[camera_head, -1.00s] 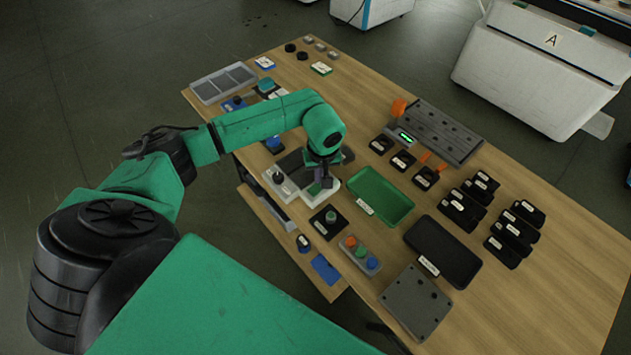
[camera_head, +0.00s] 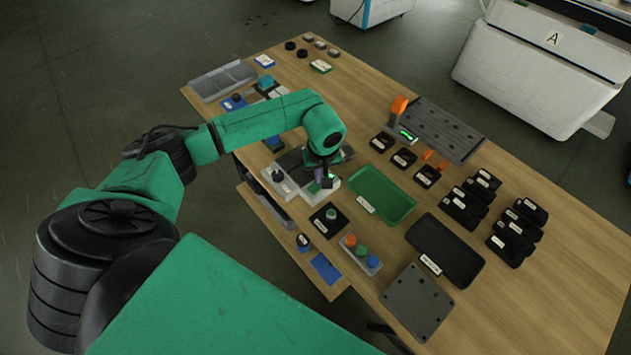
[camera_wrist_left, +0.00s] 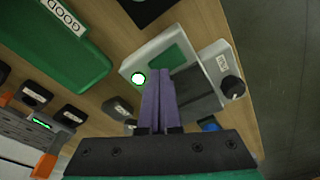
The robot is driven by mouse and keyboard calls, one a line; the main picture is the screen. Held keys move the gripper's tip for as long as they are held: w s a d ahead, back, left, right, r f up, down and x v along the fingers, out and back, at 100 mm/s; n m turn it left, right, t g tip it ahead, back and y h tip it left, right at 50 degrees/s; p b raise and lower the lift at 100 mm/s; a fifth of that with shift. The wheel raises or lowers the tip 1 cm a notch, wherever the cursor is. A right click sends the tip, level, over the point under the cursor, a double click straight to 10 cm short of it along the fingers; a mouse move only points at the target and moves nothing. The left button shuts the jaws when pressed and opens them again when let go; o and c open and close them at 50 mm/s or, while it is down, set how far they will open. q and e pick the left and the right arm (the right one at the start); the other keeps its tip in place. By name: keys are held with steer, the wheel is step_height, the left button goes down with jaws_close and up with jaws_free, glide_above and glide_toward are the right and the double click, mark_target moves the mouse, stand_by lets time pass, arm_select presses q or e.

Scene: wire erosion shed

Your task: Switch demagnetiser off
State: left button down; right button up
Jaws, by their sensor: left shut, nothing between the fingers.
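The demagnetiser appears to be the pale grey unit (camera_head: 281,184) under my left gripper, though I cannot read its label. In the left wrist view a pale housing (camera_wrist_left: 130,65) carries a green panel and a lit green round button (camera_wrist_left: 138,78). Beside it are a dark plate (camera_wrist_left: 190,88) and a pale labelled part with a black knob (camera_wrist_left: 232,87). My left gripper (camera_head: 325,181) is shut and empty, with its purple fingers (camera_wrist_left: 158,75) over the housing, close beside the lit button. I cannot tell whether the fingertips touch it. My right gripper is not in view.
A green tray (camera_head: 397,207) lies just right of the gripper. Black holders (camera_head: 467,203) and a dark tray (camera_head: 445,250) fill the right side.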

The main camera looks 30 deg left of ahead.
arm_select(q)
steer(key=shift+f, duration=0.3)
steer(key=shift+r+p, duration=1.85)
steer(key=shift+r, duration=1.75)
steer(key=shift+f, duration=0.1)
